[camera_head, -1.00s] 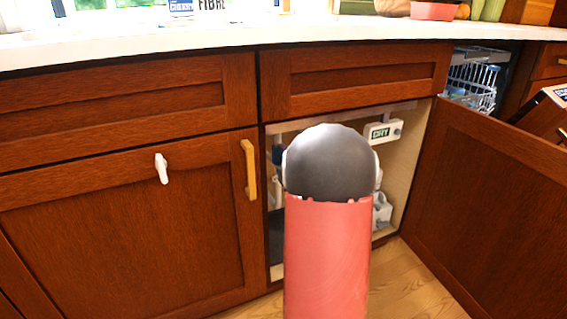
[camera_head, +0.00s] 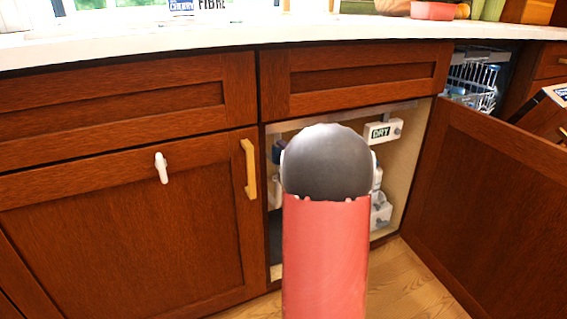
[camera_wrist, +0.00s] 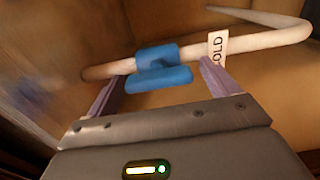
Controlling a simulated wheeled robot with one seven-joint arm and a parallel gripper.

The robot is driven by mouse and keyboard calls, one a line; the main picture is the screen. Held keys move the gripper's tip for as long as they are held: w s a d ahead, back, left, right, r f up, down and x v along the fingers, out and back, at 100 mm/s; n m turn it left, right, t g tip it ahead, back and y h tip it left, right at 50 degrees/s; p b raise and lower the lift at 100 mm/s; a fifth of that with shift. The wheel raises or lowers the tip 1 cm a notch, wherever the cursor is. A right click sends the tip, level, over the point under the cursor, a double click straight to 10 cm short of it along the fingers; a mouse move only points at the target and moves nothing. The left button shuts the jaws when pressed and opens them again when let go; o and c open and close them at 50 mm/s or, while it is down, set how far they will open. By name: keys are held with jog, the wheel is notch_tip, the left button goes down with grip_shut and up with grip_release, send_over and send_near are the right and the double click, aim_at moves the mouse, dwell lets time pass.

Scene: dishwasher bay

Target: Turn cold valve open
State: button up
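The cold valve has a blue handle (camera_wrist: 160,72) on a white pipe (camera_wrist: 262,38) in the wrist view. A white tag (camera_wrist: 216,48) reading "OLD", its first letter hidden, hangs on the pipe just right of the valve. My gripper (camera_wrist: 161,74) is open. Its two purple fingers stand apart, one to the left and one to the right of the blue handle. I cannot tell whether either finger touches it. In the head view my arm hides the gripper and most of the valve area inside the open cabinet (camera_head: 399,180).
The open cabinet door (camera_head: 480,200) stands to the right and a closed door (camera_head: 120,235) to the left. A white box labelled "DRY" (camera_head: 383,132) is on the cabinet's inner wall. A dishwasher rack (camera_head: 472,85) shows at the right. The counter (camera_head: 200,38) runs above.

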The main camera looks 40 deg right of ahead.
jog(key=v, duration=0.7)
jog(key=shift+s+a, duration=0.15)
jog(key=shift+s, duration=0.25)
dwell(0.3)
